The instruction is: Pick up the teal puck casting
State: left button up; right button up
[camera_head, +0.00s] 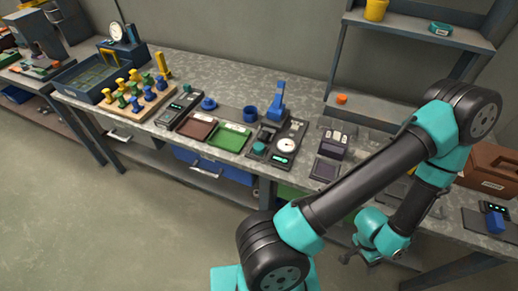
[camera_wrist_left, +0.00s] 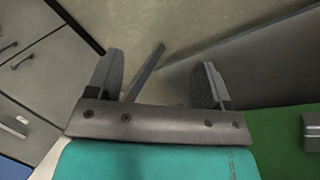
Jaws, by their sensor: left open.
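A small teal round piece (camera_head: 259,149) sits on the dark device with the white dial at the bench's front middle; it looks like the puck casting, but I cannot tell for sure. A teal ring-shaped piece (camera_head: 441,28) lies on the upper shelf, and another small teal piece (camera_head: 188,88) is on a grey device farther left. My left gripper (camera_head: 347,257) is low in front of the bench's front edge, right of the dial device and apart from all these pieces. In the left wrist view its fingers (camera_wrist_left: 160,64) are spread with nothing held. My right gripper is not seen.
A red-brown tray (camera_head: 197,127) and a green tray (camera_head: 229,137) lie left of the dial device. An upright blue piece (camera_head: 277,101) stands behind it. Several coloured pegs fill a wooden board (camera_head: 139,104). My arm spans the right part of the bench.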

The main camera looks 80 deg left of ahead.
pick_arm(q)
jog(key=shift+w, duration=0.1)
jog(key=w+d+r, duration=0.3)
jog(key=w+r, duration=0.4)
jog(key=w, duration=0.3)
jog(key=w+d+r+n+y, duration=0.1)
jog(key=w+r, duration=0.3)
jog(key=r, duration=0.4)
jog(key=w+d+r+n+y, duration=0.1)
jog(key=w+r+y, duration=0.1)
jog(key=w+r, duration=0.3)
jog(key=w+d+r+n+y, duration=0.1)
jog(key=w+r, duration=0.4)
jog(key=r, duration=0.8)
jog(key=shift+w, duration=0.15)
